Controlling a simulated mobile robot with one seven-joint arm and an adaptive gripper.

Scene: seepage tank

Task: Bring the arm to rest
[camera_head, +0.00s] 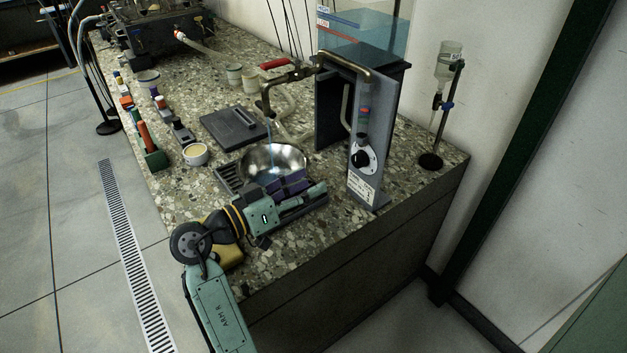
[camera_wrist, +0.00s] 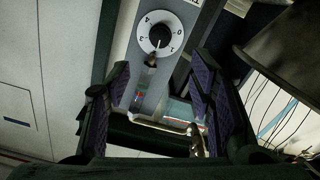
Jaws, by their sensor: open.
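My gripper (camera_head: 290,187) is at the near end of the speckled stone bench (camera_head: 285,250), just in front of the metal bowl and left of the grey dial panel (camera_head: 368,175). In the wrist view, the two purple-padded fingers of my gripper (camera_wrist: 161,63) stand wide apart with nothing held between them. The white dial with a black knob (camera_wrist: 160,36) shows beyond the fingertips, apart from them. My arm is stretched over the bench from its near left corner.
A white cup (camera_head: 195,154) and several small tools lie at left. A bottle on a stand (camera_head: 450,65) is at right.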

